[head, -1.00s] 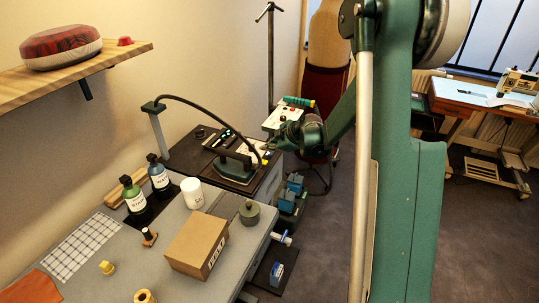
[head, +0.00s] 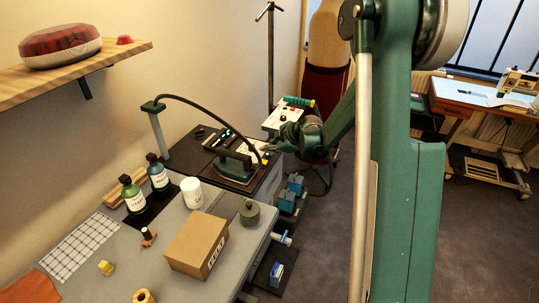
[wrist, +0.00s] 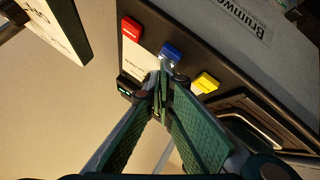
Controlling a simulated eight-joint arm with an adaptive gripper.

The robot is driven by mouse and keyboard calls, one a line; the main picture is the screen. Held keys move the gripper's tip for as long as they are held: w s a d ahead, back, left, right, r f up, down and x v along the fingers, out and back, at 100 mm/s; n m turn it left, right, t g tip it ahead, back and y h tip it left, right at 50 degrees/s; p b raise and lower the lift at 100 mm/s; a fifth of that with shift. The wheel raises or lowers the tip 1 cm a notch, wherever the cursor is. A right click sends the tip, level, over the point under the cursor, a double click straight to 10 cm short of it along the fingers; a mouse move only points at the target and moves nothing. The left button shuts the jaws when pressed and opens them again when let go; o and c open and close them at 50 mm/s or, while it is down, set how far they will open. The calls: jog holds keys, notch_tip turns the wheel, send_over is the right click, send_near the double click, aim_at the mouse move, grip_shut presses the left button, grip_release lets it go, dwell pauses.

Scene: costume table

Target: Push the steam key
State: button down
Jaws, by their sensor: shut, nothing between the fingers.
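The wrist view shows a red key (wrist: 132,29), a blue key (wrist: 171,54) and a yellow key (wrist: 206,83) in a row on the edge of a dark unit. Their lettering is too small to read, so I cannot tell which is the steam key. My gripper (wrist: 164,75) is shut and empty. Its tips are just beside the blue key; I cannot tell whether they touch it. In the head view my gripper (head: 268,148) is at the right side of the ironing unit (head: 210,143), near the iron (head: 236,167).
The iron's hose arches over the unit from a post (head: 160,130). Two bottles, a white canister (head: 191,193), a green pot (head: 249,212) and a cardboard box (head: 196,244) stand on the grey table. A white-topped control box (head: 286,116) stands behind my gripper.

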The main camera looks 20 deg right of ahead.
aim_at(268, 155)
dwell(0.4)
jog(key=shift+r+p, duration=0.4)
jog(key=shift+r, duration=0.5)
jog(key=shift+r+p, duration=1.4)
jog(key=shift+r, duration=1.6)
